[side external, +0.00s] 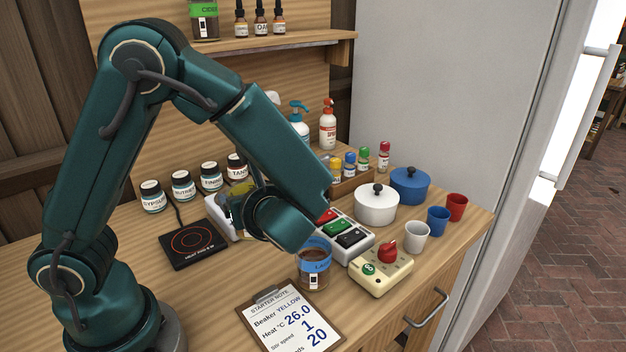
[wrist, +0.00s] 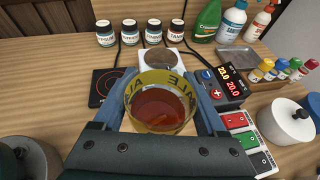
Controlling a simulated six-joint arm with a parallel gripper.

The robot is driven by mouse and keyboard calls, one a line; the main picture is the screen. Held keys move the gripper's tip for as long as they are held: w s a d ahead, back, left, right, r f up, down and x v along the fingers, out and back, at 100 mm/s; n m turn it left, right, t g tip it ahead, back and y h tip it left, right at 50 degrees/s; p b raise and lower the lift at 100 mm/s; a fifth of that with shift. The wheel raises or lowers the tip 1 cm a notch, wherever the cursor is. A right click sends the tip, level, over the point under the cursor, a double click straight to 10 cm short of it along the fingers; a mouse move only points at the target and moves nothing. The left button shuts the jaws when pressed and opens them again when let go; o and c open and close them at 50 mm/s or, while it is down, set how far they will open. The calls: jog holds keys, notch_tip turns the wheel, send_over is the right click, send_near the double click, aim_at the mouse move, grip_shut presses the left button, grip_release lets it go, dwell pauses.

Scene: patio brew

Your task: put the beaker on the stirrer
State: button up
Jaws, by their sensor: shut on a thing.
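A beaker with a yellow band (wrist: 160,121) and reddish-brown liquid is between the fingers of my gripper (wrist: 161,80) in the wrist view. My gripper is shut on it. The stirrer (wrist: 158,60), white with a round grey plate, shows just beyond the beaker's rim, its near part hidden by the beaker. In the side view, my arm hides most of the gripper; a bit of the yellow beaker (side external: 239,204) shows beside the white edge of the stirrer (side external: 216,211). I cannot tell the beaker's height above the counter.
A black heating plate (side external: 193,243) lies left of the stirrer. Jars (side external: 182,186) stand behind. A controller (wrist: 222,86), switch box (side external: 345,236), blue-banded beaker (side external: 313,268), timer-like box (side external: 381,270), pots (side external: 375,208), cups (side external: 416,236) and a clipboard (side external: 266,296) crowd the right and front.

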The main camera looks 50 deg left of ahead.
jog(key=shift+w+d+r+m+t, duration=0.1)
jog(key=shift+w+d+m+t, duration=0.05)
jog(key=shift+w+m+t, duration=0.3)
jog(key=s+a+r+n+g, duration=0.3)
jog(key=s+a, duration=0.1)
jog(key=a, duration=0.7)
jog(key=s+a+r+n+g, duration=0.3)
jog(key=s+a+g, duration=0.1)
jog(key=a, duration=0.7)
send_over(226, 192)
jog(key=shift+t, duration=0.25)
notch_tip(226, 192, down, 7)
jog(key=shift+r, duration=0.2)
jog(key=shift+f, duration=1.95)
jog(key=shift+f, duration=0.15)
